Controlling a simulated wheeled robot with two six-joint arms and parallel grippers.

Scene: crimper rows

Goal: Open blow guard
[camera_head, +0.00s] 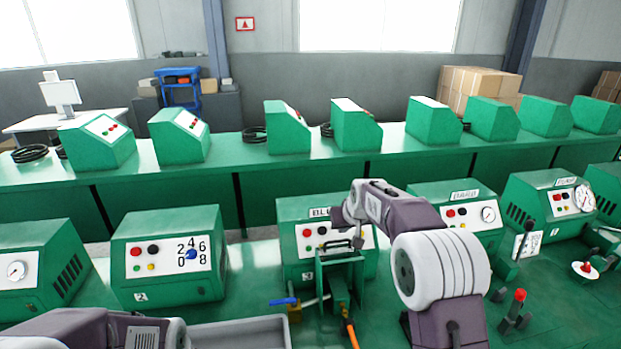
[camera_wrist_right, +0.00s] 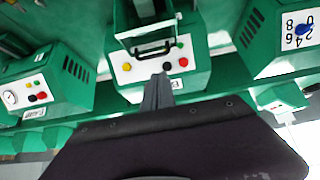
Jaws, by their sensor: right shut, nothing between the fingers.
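The green machine labelled "BLO…" (camera_head: 292,228) stands in the middle of the near bench, the rest of its label hidden by my right arm. In front of its panel is a green guard frame (camera_head: 361,283) with a dark bar handle at its top. In the right wrist view the guard (camera_wrist_right: 122,30) and its black handle (camera_wrist_right: 152,51) show upside down. My right gripper (camera_head: 357,241) is shut and empty close by the handle; in the wrist view its fingertips (camera_wrist_right: 158,82) are beside the handle, apparently apart from it. My left arm shows at the lower left, its fingers out of view.
A green machine with a blue dial (camera_head: 170,290) stands left of the guard. A grey tray (camera_head: 240,333), a blue-handled valve (camera_head: 284,302) and an orange hose (camera_head: 352,334) lie low in front. A red-topped lever (camera_head: 519,297) stands to the right.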

